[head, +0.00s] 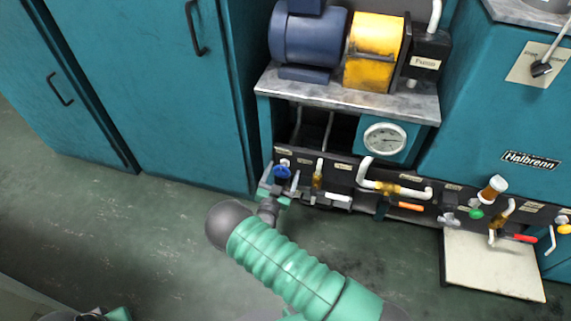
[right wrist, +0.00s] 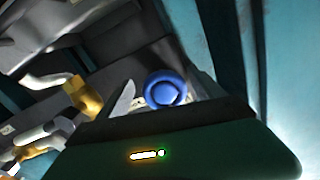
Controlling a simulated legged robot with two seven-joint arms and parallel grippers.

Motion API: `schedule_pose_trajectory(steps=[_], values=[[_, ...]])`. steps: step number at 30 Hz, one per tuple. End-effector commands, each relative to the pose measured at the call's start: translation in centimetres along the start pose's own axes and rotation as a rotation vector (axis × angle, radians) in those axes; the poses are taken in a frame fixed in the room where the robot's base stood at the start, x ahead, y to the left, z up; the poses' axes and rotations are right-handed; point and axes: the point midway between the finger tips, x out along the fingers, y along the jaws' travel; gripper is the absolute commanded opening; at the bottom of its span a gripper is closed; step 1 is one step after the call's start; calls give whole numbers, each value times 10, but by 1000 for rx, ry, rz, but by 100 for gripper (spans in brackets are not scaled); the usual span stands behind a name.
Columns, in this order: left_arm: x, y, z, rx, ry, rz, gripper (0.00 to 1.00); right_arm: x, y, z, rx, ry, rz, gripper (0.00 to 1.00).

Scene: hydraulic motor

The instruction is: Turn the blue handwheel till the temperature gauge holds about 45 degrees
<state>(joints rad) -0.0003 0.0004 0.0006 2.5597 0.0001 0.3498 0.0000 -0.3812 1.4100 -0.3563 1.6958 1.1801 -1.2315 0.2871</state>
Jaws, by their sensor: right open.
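The blue handwheel (head: 282,172) is small and sits at the left end of the valve panel. It also shows in the right wrist view (right wrist: 166,90), just beyond my gripper body. My right gripper (head: 279,187) is open at the handwheel, with fingers to either side of it in the head view. I cannot tell whether they touch it. The temperature gauge (head: 385,139) is a round white dial above the panel; its needle and numbers are too small to read. My left gripper is not clearly in view; only a bit of green and dark arm shows at the lower left.
Other valves crowd the panel to the right: an orange lever (head: 410,206), a green knob (head: 476,214) and a red lever (head: 525,238). The blue motor (head: 307,36) and yellow coupling guard (head: 373,48) stand above. The floor (head: 130,220) at the left is clear.

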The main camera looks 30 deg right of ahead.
Motion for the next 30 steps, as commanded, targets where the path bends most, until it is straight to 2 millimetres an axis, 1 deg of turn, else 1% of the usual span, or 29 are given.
schedule_pose_trajectory(steps=[5,19,25,30], values=[[0,0,0,-1,0,0,0,-1,-2,0,-1,1,-2,77],[0,0,0,-1,0,0,0,1,0,1,1,-3,1,16],[-1,0,0,-1,0,0,0,1,1,1,-9,-3,1,15],[-4,0,-1,-1,0,0,0,0,1,0,-56,-3,1,15]])
